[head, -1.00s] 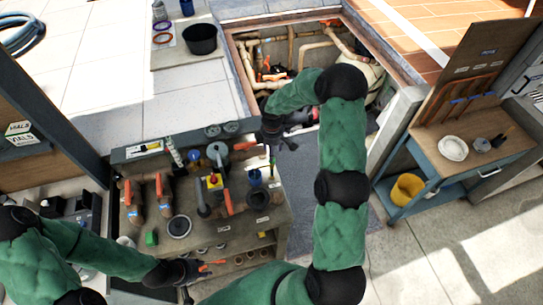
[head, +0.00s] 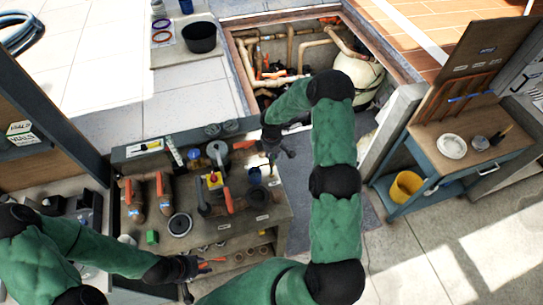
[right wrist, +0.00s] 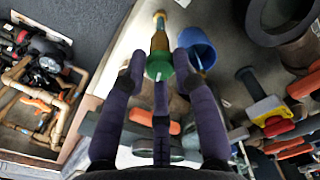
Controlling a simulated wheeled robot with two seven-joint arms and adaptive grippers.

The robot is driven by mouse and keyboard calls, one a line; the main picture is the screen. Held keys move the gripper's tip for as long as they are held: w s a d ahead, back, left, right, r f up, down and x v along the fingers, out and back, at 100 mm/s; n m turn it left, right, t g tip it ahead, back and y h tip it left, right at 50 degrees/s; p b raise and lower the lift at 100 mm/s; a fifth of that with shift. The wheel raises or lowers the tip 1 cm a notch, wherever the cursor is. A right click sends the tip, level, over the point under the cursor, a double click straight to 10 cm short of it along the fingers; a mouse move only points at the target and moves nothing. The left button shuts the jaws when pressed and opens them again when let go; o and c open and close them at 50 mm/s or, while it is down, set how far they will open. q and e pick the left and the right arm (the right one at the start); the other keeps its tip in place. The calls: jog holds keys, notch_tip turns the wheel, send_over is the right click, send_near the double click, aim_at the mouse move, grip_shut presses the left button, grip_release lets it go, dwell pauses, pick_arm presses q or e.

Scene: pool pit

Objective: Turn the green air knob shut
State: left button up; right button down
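The green air knob (right wrist: 159,64) sits on a brass fitting (right wrist: 160,38) at the bench edge in the right wrist view. My right gripper (right wrist: 158,66) is open, with one finger on each side of the knob and a third below it. I cannot tell whether the fingers touch it. In the head view my right gripper (head: 284,150) is over the bench's back right corner, and I cannot make out the knob there. My left gripper (head: 196,268) is low over the bench's front edge, near an orange-handled part; its fingers are too small to read.
A blue cup (right wrist: 195,50) stands close to the right of the knob; it also shows in the head view (head: 254,176). The bench holds orange-handled pipe valves (head: 163,192) and a green block (head: 152,237). Behind is the open pit with pipes (head: 292,82). A cart (head: 460,150) stands right.

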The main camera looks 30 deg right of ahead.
jog(key=shift+f, duration=0.1)
jog(key=shift+m+b, duration=0.3)
jog(key=shift+b, duration=0.25)
jog(key=m+b, duration=0.8)
jog(key=b, duration=0.2)
jog(key=shift+f, duration=0.2)
jog(key=shift+m+b, duration=0.8)
jog(key=shift+m, duration=0.2)
jog(key=m+b, duration=0.3)
jog(key=m, duration=0.2)
jog(key=shift+b, duration=0.4)
jog(key=m+b, duration=0.1)
jog(key=m, duration=0.3)
jog(key=shift+r+b, duration=0.1)
jog(key=shift+b, duration=0.3)
jog(key=shift+r+m+b, duration=0.1)
jog(key=shift+m+b, duration=0.5)
jog(key=shift+m, duration=0.9)
